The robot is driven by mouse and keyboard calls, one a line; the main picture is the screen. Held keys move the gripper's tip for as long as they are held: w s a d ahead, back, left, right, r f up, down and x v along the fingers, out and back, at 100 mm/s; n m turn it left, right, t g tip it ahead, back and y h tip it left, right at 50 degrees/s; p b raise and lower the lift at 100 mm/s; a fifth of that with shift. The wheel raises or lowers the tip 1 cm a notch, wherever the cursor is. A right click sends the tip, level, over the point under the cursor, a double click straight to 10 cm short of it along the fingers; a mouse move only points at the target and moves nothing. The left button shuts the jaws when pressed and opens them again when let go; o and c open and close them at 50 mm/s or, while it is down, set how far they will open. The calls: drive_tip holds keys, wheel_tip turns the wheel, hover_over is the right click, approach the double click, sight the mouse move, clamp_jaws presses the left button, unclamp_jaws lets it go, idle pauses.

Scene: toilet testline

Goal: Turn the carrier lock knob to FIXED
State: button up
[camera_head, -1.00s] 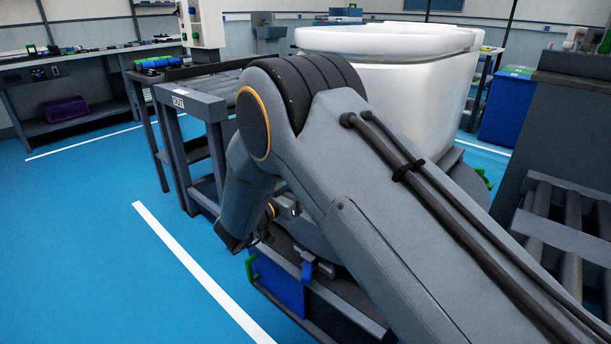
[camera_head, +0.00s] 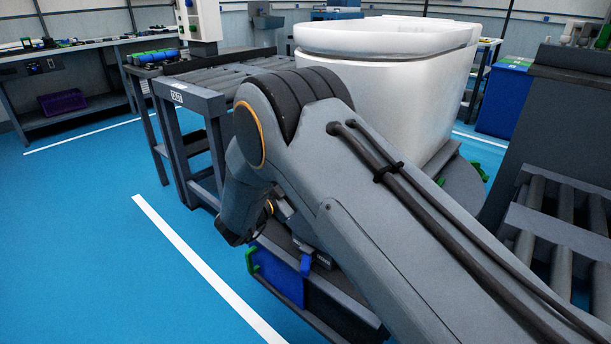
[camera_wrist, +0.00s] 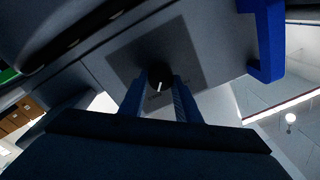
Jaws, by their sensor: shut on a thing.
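The carrier lock knob (camera_wrist: 160,72) is a small round black knob with a white pointer line, on a dark square plate (camera_wrist: 185,45) of a grey panel in the wrist view. My gripper (camera_wrist: 160,84) has its two blue-grey fingers on either side of the knob, shut on it. The pointer line runs nearly up and down in that view, leaning slightly right at its top. Lettering beside the knob is too dark to read. In the head view my arm hides the knob and the fingers. The carrier there shows a blue panel (camera_head: 278,278).
A large white toilet (camera_head: 390,90) stands on the carrier's round base behind my arm. A roller table (camera_head: 215,97) stands to the left. Another roller conveyor (camera_head: 565,225) is at the right. A blue bracket (camera_wrist: 268,45) juts out near the knob. Blue floor is open at left.

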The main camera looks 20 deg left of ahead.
idle(0.4)
drive_tip(key=o, duration=1.1)
drive_tip(key=shift+c, duration=0.2)
drive_tip(key=shift+s, duration=0.1)
drive_tip(key=v, duration=0.7)
drive_tip(key=shift+s+a+p, duration=0.2)
drive_tip(key=shift+s+p, duration=0.1)
drive_tip(key=shift+p, duration=0.15)
drive_tip(key=shift+f, duration=0.15)
